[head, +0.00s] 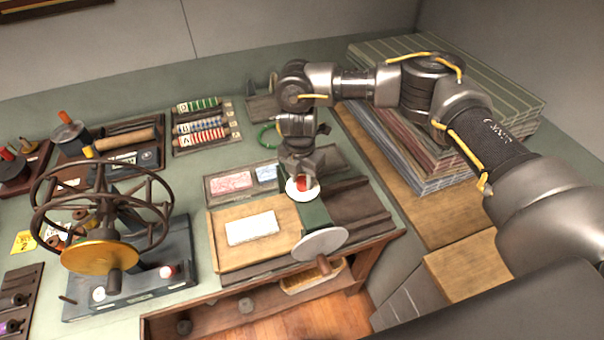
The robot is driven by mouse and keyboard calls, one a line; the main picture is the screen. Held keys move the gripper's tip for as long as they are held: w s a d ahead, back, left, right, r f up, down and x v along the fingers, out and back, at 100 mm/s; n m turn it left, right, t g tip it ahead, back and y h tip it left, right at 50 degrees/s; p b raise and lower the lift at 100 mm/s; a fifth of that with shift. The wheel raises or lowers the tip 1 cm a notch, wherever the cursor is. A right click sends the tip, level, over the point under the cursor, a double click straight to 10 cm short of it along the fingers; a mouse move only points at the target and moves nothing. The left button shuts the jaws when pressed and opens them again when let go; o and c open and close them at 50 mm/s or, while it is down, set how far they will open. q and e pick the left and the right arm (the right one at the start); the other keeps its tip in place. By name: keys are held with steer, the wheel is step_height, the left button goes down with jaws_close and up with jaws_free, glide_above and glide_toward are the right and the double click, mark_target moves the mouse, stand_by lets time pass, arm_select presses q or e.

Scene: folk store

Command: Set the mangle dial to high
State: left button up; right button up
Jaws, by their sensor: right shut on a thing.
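The mangle is a small machine with a dark green body (315,215) on the table, with a pale crank disc (319,244) and brown handle at its front. Its dial, a white round face (291,193) with a red part, sits on top of the body. My right gripper (302,181) comes down from above and is shut on the dial's red part. The gripper covers much of the dial, and I cannot read its setting. My left gripper is not in view.
A wooden board with a white slab (252,228) lies left of the mangle. A wire-wheel machine with a brass disc (100,257) stands at left. A rack of coloured rolls (203,128) and a green ring (269,136) lie behind. Striped stacks (500,90) fill the back right.

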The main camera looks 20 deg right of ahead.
mark_target(304, 178)
steer(key=m+p, duration=0.1)
steer(key=m, duration=0.1)
steer(key=m+p, duration=0.1)
steer(key=shift+r+m, duration=0.2)
steer(key=shift+m, duration=0.2)
steer(key=m, duration=0.3)
steer(key=shift+w+f+m+p, duration=0.1)
steer(key=shift+m+p, duration=0.2)
steer(key=shift+p, duration=0.1)
steer(key=m, duration=0.5)
steer(key=shift+d+y, duration=0.1)
steer(key=shift+y, duration=0.2)
steer(key=m, duration=0.6)
steer(key=shift+m, duration=0.4)
steer(key=o, duration=1)
steer(key=r+b, duration=0.1)
steer(key=r, duration=0.6)
steer(key=r+b, duration=0.1)
steer(key=r, duration=0.2)
steer(key=shift+w+d+r+b, duration=0.1)
steer(key=shift+d+r+b, duration=0.15)
steer(key=shift+r+b, duration=0.1)
